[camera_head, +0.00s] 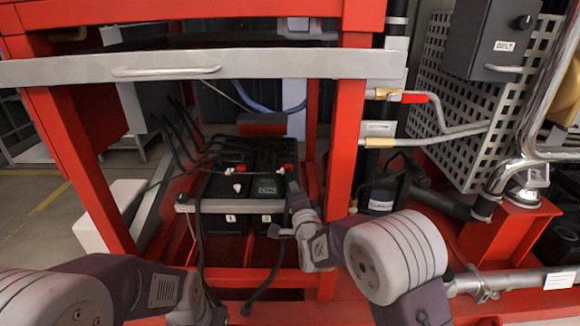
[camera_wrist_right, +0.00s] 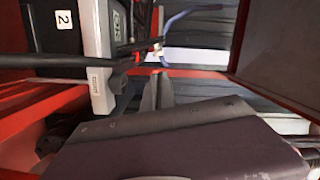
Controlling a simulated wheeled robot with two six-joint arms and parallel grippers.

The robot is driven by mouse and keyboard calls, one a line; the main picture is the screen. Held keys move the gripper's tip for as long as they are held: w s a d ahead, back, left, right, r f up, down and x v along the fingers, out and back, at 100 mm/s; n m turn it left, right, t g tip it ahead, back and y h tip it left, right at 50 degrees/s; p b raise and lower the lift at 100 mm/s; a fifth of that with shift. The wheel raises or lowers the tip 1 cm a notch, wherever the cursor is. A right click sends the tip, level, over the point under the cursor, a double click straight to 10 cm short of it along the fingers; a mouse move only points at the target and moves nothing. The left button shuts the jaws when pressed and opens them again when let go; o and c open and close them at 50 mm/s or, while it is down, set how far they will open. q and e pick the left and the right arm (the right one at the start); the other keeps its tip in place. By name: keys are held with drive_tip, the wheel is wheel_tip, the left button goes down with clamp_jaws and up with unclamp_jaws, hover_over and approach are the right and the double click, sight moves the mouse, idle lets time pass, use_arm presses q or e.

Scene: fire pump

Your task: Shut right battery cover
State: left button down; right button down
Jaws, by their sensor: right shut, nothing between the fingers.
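Two black batteries stand side by side in the red frame, the left battery (camera_head: 228,187) marked 1 and the right battery (camera_head: 266,186) marked 2. The right battery also shows in the right wrist view (camera_wrist_right: 62,38). A small red piece (camera_head: 288,167), seemingly the right battery cover, sits at its upper right; whether it is open is too small to tell. My right gripper (camera_head: 293,187) is shut and empty beside the right battery. Its closed fingers show in the wrist view (camera_wrist_right: 157,90). My left arm is low at left; its fingers cannot be made out.
A grey bar (camera_head: 235,205) crosses the battery fronts. Black cables (camera_head: 197,150) run over and beside the batteries. A red post (camera_head: 344,150) stands right of my right gripper, and a grey beam (camera_head: 200,68) spans above.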

sight(282, 172)
drive_tip(key=w+p, duration=0.2)
drive_tip(key=w+a+p, duration=0.1)
drive_tip(key=w+p, duration=0.1)
drive_tip(key=w, duration=0.1)
drive_tip(key=w+p, duration=0.1)
drive_tip(key=w, duration=0.1)
drive_tip(key=shift+w+a+p, duration=0.15)
drive_tip(key=shift+w+p, duration=0.1)
drive_tip(key=shift+p, duration=0.15)
drive_tip(key=shift+w+f, duration=0.25)
drive_tip(key=shift+w, duration=0.3)
drive_tip(key=shift+a, duration=0.1)
